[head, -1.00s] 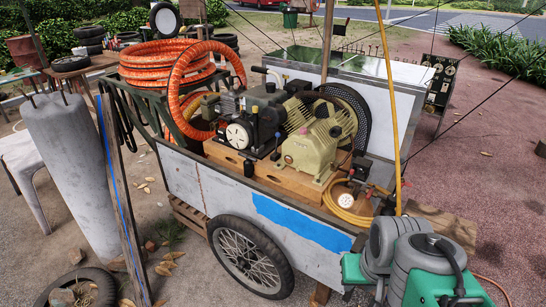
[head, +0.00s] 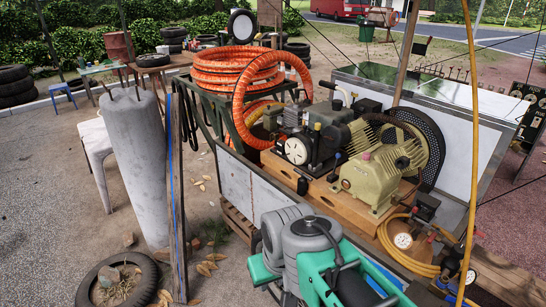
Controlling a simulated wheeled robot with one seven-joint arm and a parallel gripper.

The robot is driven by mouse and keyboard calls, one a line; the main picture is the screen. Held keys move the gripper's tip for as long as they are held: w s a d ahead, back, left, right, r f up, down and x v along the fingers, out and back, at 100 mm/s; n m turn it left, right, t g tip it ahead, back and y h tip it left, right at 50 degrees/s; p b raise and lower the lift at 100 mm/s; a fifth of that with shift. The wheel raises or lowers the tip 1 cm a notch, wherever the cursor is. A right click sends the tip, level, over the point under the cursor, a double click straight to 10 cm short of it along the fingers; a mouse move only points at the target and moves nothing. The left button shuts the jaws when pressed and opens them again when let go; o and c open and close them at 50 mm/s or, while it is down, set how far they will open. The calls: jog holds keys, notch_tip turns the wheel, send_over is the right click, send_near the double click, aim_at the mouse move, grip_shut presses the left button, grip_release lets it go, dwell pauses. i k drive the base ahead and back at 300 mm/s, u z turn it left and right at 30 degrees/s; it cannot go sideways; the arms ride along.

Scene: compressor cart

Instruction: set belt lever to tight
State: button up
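The compressor on the cart has a cream motor and pump block (head: 380,172) with a black belt guard (head: 425,145) behind it. A short stalk with a dark knob (head: 338,157) stands in front of the cream block. I cannot tell which of these is the belt lever, or its setting. My grey and green arm links (head: 315,245) fill the lower middle, left of the cart's right end. My gripper does not show.
Orange hose coils (head: 238,70) lie on a stand at the cart's left. A yellow hose (head: 473,120) hangs at the right. Gauges (head: 403,240) sit at the cart's front right.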

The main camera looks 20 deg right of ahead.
aim_at(338, 155)
jog(key=u, duration=0.5)
jog(key=i, duration=1.3)
jog(key=z, duration=0.15)
